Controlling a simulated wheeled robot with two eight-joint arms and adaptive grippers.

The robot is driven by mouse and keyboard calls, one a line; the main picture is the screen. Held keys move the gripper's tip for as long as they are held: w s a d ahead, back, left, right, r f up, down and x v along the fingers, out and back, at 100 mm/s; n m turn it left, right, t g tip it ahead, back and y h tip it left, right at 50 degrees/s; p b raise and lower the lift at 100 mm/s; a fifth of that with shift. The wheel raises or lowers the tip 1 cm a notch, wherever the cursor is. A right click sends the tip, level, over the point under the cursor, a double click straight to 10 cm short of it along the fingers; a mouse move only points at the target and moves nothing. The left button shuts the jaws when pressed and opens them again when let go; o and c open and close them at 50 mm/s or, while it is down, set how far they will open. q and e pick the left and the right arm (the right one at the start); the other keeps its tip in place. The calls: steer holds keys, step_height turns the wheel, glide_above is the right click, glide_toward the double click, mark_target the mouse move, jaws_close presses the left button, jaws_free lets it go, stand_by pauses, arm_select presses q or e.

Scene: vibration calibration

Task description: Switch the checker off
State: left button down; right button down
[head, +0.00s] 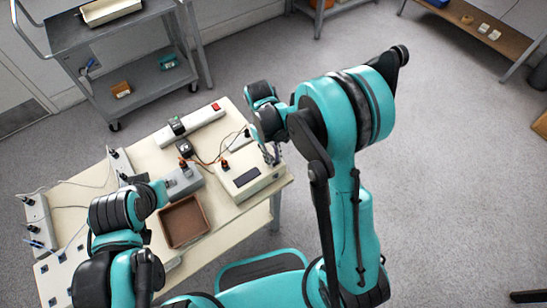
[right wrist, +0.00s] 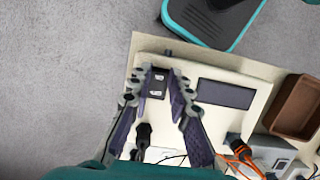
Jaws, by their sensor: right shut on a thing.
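The checker (head: 252,179) is a cream box with a dark display near the right edge of the table. In the right wrist view, the checker (right wrist: 236,119) shows its dark display and a black switch (right wrist: 157,83) with pale marks. My right gripper (head: 269,152) is over the checker's far right part in the head view. In the right wrist view, my right gripper (right wrist: 160,85) has its fingertips on either side of the switch, closed on it. The head view hides this contact behind my arm. My left gripper (head: 137,180) is low over the table's left part, its fingers unclear.
A brown tray (head: 185,222) and a grey box (head: 182,182) with an orange-and-black plug stand left of the checker. A white power strip (head: 190,126) lies behind, with cables nearby. A grey cart (head: 140,75) stands at the back left.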

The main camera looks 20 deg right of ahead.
steer(key=c, duration=1.4)
jaws_free()
steer(key=v, duration=1.2)
steer(key=s+d+r+m+t, duration=0.2)
steer(key=s+t, duration=0.3)
steer(key=s, duration=0.1)
steer(key=s+d+r+m+t+y, duration=0.1)
steer(key=s+d+r+m+t, duration=0.1)
steer(key=s+t, duration=0.3)
steer(key=shift+s+d+r, duration=0.55)
steer(key=shift+s+d, duration=0.2)
steer(key=shift+s, duration=0.05)
